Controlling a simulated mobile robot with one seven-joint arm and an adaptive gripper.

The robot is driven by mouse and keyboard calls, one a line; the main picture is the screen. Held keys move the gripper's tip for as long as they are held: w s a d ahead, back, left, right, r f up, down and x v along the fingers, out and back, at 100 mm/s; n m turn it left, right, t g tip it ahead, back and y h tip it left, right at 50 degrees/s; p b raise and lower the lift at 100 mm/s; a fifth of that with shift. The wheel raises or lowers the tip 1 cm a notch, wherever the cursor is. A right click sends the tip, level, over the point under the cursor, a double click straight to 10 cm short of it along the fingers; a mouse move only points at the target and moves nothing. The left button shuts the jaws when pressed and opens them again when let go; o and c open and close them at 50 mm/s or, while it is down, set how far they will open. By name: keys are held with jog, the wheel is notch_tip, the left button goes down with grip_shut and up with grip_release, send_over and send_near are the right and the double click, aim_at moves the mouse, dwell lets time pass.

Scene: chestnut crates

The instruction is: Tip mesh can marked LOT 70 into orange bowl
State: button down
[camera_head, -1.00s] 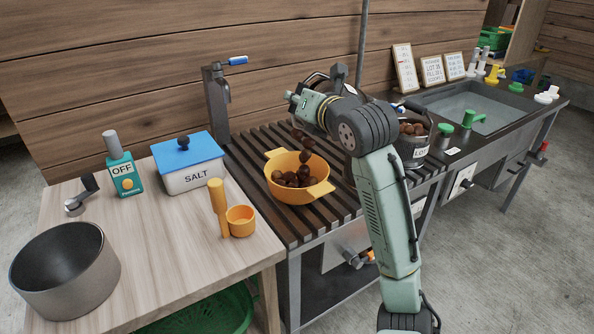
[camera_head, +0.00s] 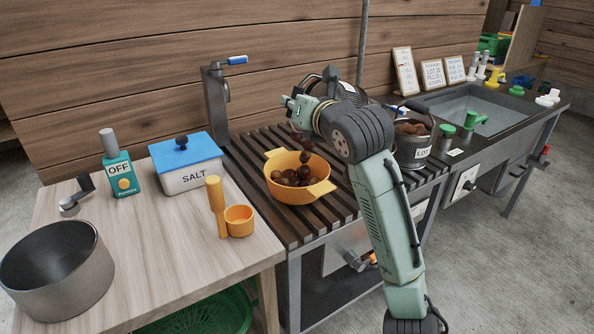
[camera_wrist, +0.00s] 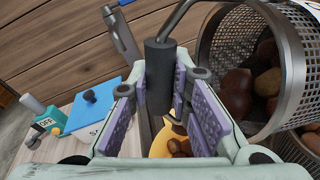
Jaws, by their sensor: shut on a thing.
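My gripper (camera_wrist: 163,108) is shut on the dark cylindrical handle (camera_wrist: 159,65) of a mesh can (camera_wrist: 292,50). The can is tipped on its side, with chestnuts inside near its mouth. In the head view the held can (camera_head: 348,88) is mostly hidden behind my arm; its pale label is too small to read. The orange bowl (camera_head: 325,188) stands on the slatted top below and left of the gripper and holds several chestnuts. A few chestnuts (camera_head: 305,157) show above it, below the can. The bowl's edge also shows between the fingers in the wrist view (camera_wrist: 159,147).
Another mesh can (camera_head: 412,153), labelled LOT and full of chestnuts, stands upright right of my arm. A salt box (camera_head: 190,178), an orange cup (camera_head: 239,221), a teal bottle (camera_head: 121,176) and a grey pot (camera_head: 60,285) are left. A sink (camera_head: 480,105) is right.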

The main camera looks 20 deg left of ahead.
jog(key=shift+n+t, duration=0.3)
jog(key=shift+n, duration=0.6)
jog(key=f+b, duration=0.1)
jog(key=s+a+f+b, duration=0.1)
jog(key=b, duration=0.1)
jog(key=s+f+b, duration=0.1)
jog(key=f+b, duration=0.1)
jog(key=shift+s+a, duration=0.1)
jog(key=shift+a, duration=0.2)
jog(key=shift+s+a+f+n+t+b, duration=0.2)
jog(key=shift+f+n+b, duration=0.25)
jog(key=shift+f+b, duration=0.55)
jog(key=shift+s+a+f+n+t+b, duration=0.2)
jog(key=shift+f+n+b, duration=0.3)
jog(key=shift+b, duration=0.85)
jog(key=shift+s+a+f+n+b, duration=0.1)
jog(key=shift+s+f+n+b, duration=0.25)
jog(key=shift+f+b, duration=0.65)
